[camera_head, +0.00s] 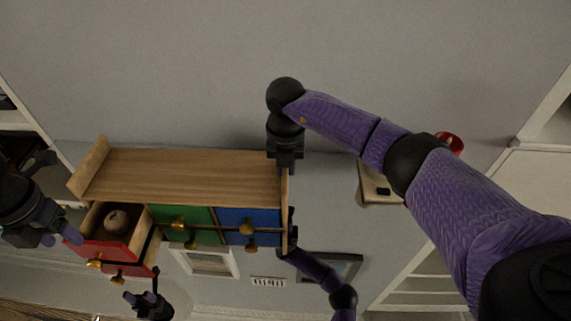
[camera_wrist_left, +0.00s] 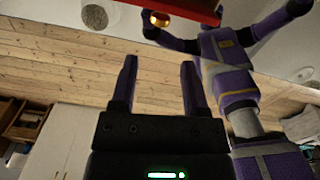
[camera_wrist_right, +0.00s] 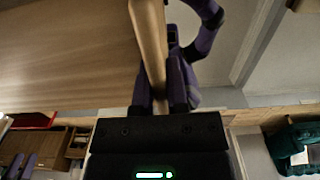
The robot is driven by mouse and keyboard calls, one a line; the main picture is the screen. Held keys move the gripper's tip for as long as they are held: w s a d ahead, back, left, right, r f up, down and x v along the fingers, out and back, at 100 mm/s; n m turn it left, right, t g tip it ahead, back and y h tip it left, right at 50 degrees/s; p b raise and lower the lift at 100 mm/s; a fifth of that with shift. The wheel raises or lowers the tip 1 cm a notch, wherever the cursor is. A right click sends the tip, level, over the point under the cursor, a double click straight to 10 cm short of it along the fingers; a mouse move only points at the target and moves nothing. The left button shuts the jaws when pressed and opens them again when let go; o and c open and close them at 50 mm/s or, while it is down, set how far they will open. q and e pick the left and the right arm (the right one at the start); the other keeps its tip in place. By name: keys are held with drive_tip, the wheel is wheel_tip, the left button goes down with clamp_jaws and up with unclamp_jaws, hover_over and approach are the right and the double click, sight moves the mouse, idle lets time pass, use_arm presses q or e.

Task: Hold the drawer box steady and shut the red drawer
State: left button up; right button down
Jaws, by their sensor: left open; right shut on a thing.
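The wooden drawer box (camera_head: 180,175) has a red drawer (camera_head: 105,250), green drawer fronts (camera_head: 190,222) and blue drawer fronts (camera_head: 248,222), all with gold knobs. The red drawer is pulled out, and a round beige thing (camera_head: 117,222) lies in it. My left gripper (camera_head: 68,230) is open and empty at the left end of the red drawer. In the left wrist view, a red edge (camera_wrist_left: 185,8) and a gold knob (camera_wrist_left: 160,19) show beyond its fingers. My right gripper (camera_head: 286,168) is shut on the box's right side panel, whose edge (camera_wrist_right: 150,45) shows between its fingers.
A small red round thing (camera_head: 450,142) is at the right behind my right arm. White shelves (camera_head: 430,270) stand at the lower right. A framed picture (camera_head: 330,266) is below the box in the picture. The grey area above the box is clear.

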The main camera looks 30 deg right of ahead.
use_arm(q)
drive_tip(key=shift+c, duration=0.3)
drive_tip(key=c, duration=0.5)
drive_tip(key=s+a, duration=0.1)
drive_tip(key=s+a+f+t+h, duration=0.1)
drive_tip(key=s, duration=0.1)
drive_tip(key=s+a+f+t, duration=0.1)
drive_tip(key=a, duration=0.1)
drive_tip(key=shift+s+f, duration=0.1)
drive_tip(key=shift+s, duration=0.05)
clamp_jaws()
drive_tip(key=s+a+r+m+t+h, duration=0.1)
drive_tip(key=s+t, duration=0.1)
drive_tip(key=s, duration=0.3)
drive_tip(key=x, duration=0.9)
drive_tip(key=shift+w+d+f, duration=0.25)
drive_tip(key=shift+w, duration=0.05)
drive_tip(key=shift+w+d+r, duration=0.1)
drive_tip(key=shift+w+d, duration=0.2)
drive_tip(key=shift+w, duration=0.3)
drive_tip(key=shift+w+d, duration=0.3)
drive_tip(key=shift+w, duration=0.25)
drive_tip(key=shift+w+d, duration=0.25)
drive_tip(key=shift+w, duration=0.2)
